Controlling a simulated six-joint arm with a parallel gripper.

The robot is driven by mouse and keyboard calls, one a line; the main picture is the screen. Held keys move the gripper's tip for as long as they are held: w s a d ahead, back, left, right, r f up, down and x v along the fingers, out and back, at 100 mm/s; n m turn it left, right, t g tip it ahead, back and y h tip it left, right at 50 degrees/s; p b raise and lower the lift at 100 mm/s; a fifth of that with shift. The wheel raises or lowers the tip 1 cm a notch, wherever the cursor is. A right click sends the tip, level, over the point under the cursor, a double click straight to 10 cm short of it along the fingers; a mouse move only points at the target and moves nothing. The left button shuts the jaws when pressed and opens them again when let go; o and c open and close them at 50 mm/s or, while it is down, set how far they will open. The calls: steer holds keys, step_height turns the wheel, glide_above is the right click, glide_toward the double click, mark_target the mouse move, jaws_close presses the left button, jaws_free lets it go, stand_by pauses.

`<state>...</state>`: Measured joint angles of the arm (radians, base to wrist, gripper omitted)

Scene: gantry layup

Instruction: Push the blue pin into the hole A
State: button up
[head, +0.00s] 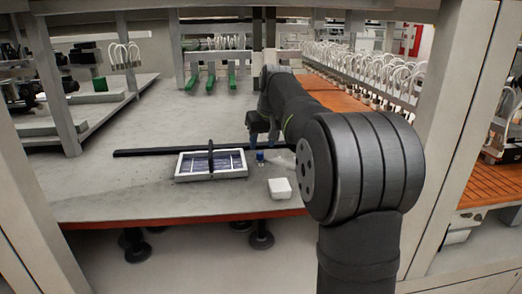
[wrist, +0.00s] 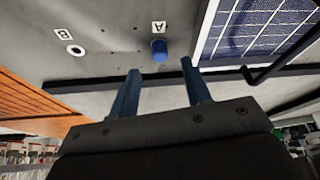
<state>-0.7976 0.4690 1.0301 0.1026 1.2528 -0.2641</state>
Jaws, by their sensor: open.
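The blue pin (wrist: 159,51) stands on the grey table beside the label A (wrist: 158,27) in the wrist view. Hole A itself is hidden, and how deep the pin sits cannot be told. The pin also shows as a small blue spot (head: 260,156) in the head view, just below my gripper (head: 262,138). My gripper (wrist: 161,88) is open and empty, its two blue fingers apart, with the pin beyond the fingertips and between their lines.
A ringed hole (wrist: 75,50) with label B (wrist: 63,34) is left of the pin in the wrist view. A white-framed tray with a dark panel (head: 178,170) and black handle lies left in the head view.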

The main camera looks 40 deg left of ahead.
mark_target(260, 153)
steer(key=v, duration=1.2)
steer(key=shift+r, duration=0.35)
steer(key=shift+d, duration=0.1)
steer(key=x, duration=1.7)
steer(key=shift+f, duration=0.25)
steer(key=shift+r, duration=0.2)
steer(key=v, duration=1.7)
steer(key=x, duration=1.7)
steer(key=shift+f, duration=0.25)
step_height(260, 153, up, 9)
steer(key=shift+r, duration=0.1)
